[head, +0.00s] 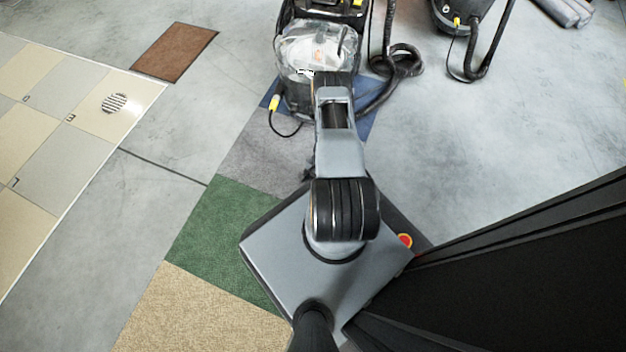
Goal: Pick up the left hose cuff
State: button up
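Two machines with black hoses stand ahead of me. The left machine (312,45) has a clear dome, and its black hose (388,35) runs down its right side and loops on the floor. The right machine (462,14) is cut off by the top edge, and its hose (490,55) bends down to the floor. I cannot make out a distinct cuff on either hose. My arm reaches forward to the left machine, and its far end overlaps the machine's front. My gripper's fingers do not show, so I cannot tell whether they touch anything.
A yellow plug (274,102) on a black cable hangs left of the left machine. Blue, grey, green (215,235) and tan carpet pads (190,315) run under and beside my base. A brown mat (175,52) lies upper left. Grey rolls (563,10) lie upper right. Concrete floor at right is clear.

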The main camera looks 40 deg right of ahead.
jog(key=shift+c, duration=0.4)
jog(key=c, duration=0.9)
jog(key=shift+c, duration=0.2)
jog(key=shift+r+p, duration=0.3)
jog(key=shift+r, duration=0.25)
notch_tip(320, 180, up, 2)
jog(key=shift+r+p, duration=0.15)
jog(key=shift+p, duration=0.5)
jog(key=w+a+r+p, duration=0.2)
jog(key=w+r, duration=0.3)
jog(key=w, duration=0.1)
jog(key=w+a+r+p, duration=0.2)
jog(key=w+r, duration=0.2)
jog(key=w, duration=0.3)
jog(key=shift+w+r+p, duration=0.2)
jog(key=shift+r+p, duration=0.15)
